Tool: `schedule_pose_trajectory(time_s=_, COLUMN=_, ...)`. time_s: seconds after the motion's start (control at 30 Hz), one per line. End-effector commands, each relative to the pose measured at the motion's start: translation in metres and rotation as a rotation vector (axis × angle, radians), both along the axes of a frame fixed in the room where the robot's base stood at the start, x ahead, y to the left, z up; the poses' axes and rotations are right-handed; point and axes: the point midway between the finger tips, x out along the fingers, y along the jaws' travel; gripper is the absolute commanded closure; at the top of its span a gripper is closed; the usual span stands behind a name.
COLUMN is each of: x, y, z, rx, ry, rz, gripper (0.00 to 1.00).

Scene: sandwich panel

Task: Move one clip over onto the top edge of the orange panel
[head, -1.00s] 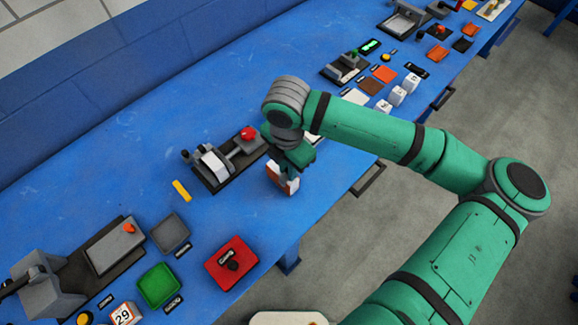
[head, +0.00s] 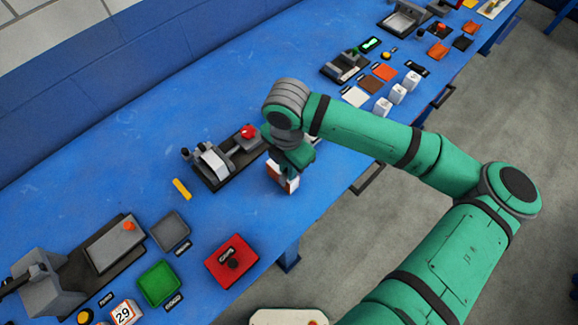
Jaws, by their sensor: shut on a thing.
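My gripper (head: 287,165) points down over the front part of the blue bench, right of the grey device with the red knob. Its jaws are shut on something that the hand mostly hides. A small upright piece with an orange-brown part and white parts (head: 291,186) shows directly below the hand. It looks like the orange panel among white ones, but its top edge is covered. I cannot make out a clip, nor tell whether the jaws touch the panel.
The grey device with a red knob (head: 248,132) stands close left of my gripper. A red box (head: 232,262), a green tray (head: 158,282) and a yellow bar (head: 181,188) lie further left. White blocks (head: 397,93) and flat tiles (head: 384,72) lie at the upper right.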

Motion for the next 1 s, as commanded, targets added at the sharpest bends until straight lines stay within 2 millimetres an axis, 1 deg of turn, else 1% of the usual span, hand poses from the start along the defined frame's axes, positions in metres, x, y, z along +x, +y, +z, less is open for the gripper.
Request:
schedule_pose_trajectory(time_s=0.33, x=-0.0001, y=-0.0004, z=-0.0007, rx=-0.001, ry=0.000, rz=0.000, gripper=1.00)
schedule_pose_trajectory(time_s=0.67, x=-0.0003, y=-0.0006, z=-0.0072, rx=-0.001, ry=0.000, rz=0.000, gripper=1.00)
schedule_pose_trajectory(time_s=1.0, x=-0.0002, y=-0.0007, z=-0.0073, rx=-0.001, ry=0.000, rz=0.000, gripper=1.00)
